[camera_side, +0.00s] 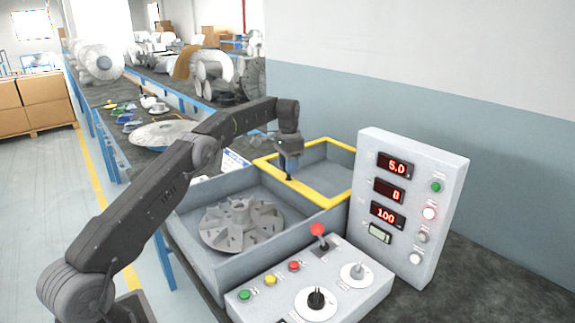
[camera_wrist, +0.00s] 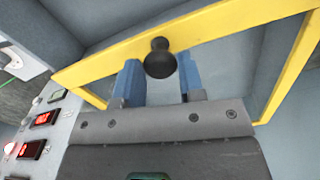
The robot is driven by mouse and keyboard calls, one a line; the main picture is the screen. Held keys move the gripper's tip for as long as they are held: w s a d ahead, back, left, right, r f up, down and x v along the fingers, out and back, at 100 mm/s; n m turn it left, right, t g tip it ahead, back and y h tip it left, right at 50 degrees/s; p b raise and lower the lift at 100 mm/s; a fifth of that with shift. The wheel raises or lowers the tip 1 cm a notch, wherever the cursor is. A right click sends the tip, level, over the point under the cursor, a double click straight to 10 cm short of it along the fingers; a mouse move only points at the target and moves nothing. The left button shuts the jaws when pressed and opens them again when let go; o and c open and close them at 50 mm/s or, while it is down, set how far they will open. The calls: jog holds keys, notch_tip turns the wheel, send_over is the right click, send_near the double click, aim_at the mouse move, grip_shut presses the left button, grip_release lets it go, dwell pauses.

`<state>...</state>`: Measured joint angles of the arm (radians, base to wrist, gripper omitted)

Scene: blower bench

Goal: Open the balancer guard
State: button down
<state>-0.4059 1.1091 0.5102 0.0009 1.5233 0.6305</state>
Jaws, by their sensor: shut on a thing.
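The balancer guard (camera_side: 318,200) is a yellow-edged frame with a clear pane, lying over the right part of the grey housing. Its black knob (camera_wrist: 160,58) stands on the near yellow bar in the wrist view. My gripper (camera_side: 289,166) reaches down to this bar in the side view. In the wrist view its two blue fingers (camera_wrist: 159,78) stand on either side of the knob, shut on it. The grey finned impeller (camera_side: 241,222) lies in the left part of the housing (camera_side: 205,262), uncovered from above.
A control box (camera_side: 335,287) with buttons, a red-topped lever (camera_side: 318,231) and dials stands in front of the housing. An upright display panel (camera_side: 411,205) stands to the right. A conveyor with parts runs behind at left.

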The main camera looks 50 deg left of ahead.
jog(key=c, duration=0.7)
grip_release()
jog(key=shift+s, duration=0.15)
